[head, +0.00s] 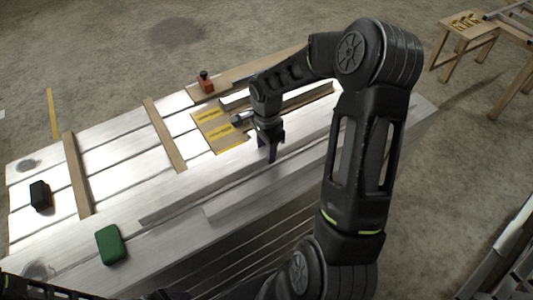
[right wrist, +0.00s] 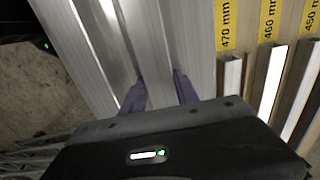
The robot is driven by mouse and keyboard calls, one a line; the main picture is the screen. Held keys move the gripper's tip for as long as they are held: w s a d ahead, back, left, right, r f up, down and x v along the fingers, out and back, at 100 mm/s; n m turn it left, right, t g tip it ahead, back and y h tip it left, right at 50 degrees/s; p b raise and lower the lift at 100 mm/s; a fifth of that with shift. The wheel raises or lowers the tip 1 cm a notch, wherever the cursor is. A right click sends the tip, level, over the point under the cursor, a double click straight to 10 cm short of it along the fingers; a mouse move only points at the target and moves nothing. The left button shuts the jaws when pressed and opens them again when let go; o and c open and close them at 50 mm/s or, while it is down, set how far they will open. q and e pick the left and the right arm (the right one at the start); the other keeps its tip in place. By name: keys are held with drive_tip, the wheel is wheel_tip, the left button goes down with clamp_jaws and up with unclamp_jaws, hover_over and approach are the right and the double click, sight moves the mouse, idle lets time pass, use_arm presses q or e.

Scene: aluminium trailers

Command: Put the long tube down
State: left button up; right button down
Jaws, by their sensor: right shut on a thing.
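The long tube (head: 185,204) is a straight, pale aluminium length lying along the slatted metal bed. My right gripper (head: 270,158) points down at it and is shut on it. In the right wrist view the tube (right wrist: 152,45) runs up from between the two dark fingers (right wrist: 160,92). The tube looks close to the metal surface; I cannot tell whether it touches. The part beyond the gripper is partly hidden by my right arm. My left gripper is not in view.
A wooden board with yellow length labels (head: 214,133) holds tubes in slots beside my right gripper. A green block (head: 110,244), a black block (head: 40,195) and a small orange item (head: 206,83) stand on the bed. Wooden strips (head: 164,135) cross it.

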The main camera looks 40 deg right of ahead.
drive_tip(key=shift+r, duration=0.1)
idle(0.4)
drive_tip(key=shift+w+r, duration=0.1)
drive_tip(key=shift+r, duration=0.35)
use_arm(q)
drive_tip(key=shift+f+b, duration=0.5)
use_arm(e)
wheel_tip(320, 180, up, 9)
use_arm(q)
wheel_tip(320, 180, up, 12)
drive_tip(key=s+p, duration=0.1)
drive_tip(key=p, duration=1.1)
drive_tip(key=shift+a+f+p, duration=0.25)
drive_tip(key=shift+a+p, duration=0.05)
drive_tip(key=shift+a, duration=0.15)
use_arm(e)
drive_tip(key=w+a+r+n, duration=0.6)
drive_tip(key=a+r+n, duration=0.2)
drive_tip(key=r+n, duration=0.1)
drive_tip(key=w+a+r+n, duration=0.6)
drive_tip(key=a+r+n, duration=0.3)
drive_tip(key=n, duration=0.1)
drive_tip(key=shift+w+a, duration=0.15)
drive_tip(key=shift+a, duration=0.1)
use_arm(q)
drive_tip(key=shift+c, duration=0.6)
